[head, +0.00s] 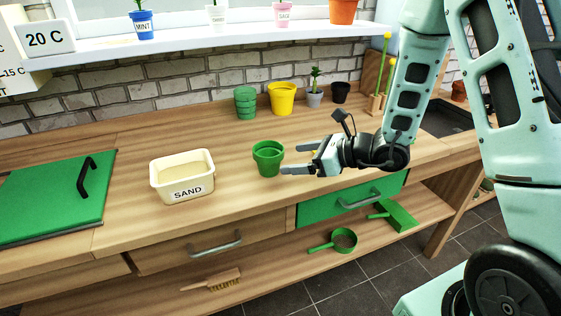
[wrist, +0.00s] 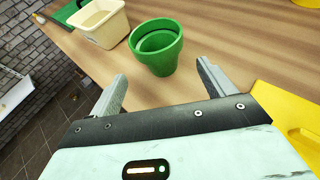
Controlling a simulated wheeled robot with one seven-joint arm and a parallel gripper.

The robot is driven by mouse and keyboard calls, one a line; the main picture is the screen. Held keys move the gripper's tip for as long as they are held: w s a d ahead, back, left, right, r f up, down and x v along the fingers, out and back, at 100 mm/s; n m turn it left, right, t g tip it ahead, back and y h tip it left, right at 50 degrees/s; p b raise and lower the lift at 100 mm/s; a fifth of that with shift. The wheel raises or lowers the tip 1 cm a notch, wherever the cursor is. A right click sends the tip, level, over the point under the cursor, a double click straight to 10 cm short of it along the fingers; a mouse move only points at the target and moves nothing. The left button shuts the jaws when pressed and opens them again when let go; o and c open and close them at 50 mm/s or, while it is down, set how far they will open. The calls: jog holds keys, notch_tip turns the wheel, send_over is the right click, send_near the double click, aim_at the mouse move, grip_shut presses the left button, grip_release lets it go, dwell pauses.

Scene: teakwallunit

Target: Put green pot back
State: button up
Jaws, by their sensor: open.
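The green pot (head: 267,159) stands upright on the wooden worktop, to the right of the sand tub. In the wrist view the green pot (wrist: 157,47) is just beyond my fingertips, roughly centred between them. My gripper (head: 288,158) is open and level, with its fingers pointing left at the pot. In the wrist view my gripper (wrist: 160,72) shows its two fingers spread apart with nothing between them. I cannot tell from the head view whether a fingertip touches the pot.
A sand tub (head: 182,178) stands left of the pot. Behind are a green stack (head: 245,103), a yellow pot (head: 282,98), a small grey plant pot (head: 314,99) and a black pot (head: 341,92). A shelf (head: 190,44) with labelled pots hangs above. A green lid (head: 50,200) lies left.

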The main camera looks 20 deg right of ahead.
jog(key=v, duration=0.3)
jog(key=shift+s, duration=0.1)
jog(key=s+a+r+n+g+y, duration=0.1)
jog(key=s+a+r+n+g, duration=0.2)
jog(key=s+a+n+g, duration=1)
jog(key=s+n+t+h, duration=0.1)
jog(key=s+n+h, duration=0.4)
jog(key=n, duration=0.6)
jog(key=s+a+r+n+t+h, duration=0.1)
jog(key=s+n+h, duration=0.4)
jog(key=n, duration=0.5)
jog(key=s+t, duration=0.1)
jog(key=s, duration=0.1)
jog(key=shift+s+n, duration=0.35)
jog(key=shift+n, duration=0.05)
jog(key=shift+r, duration=0.1)
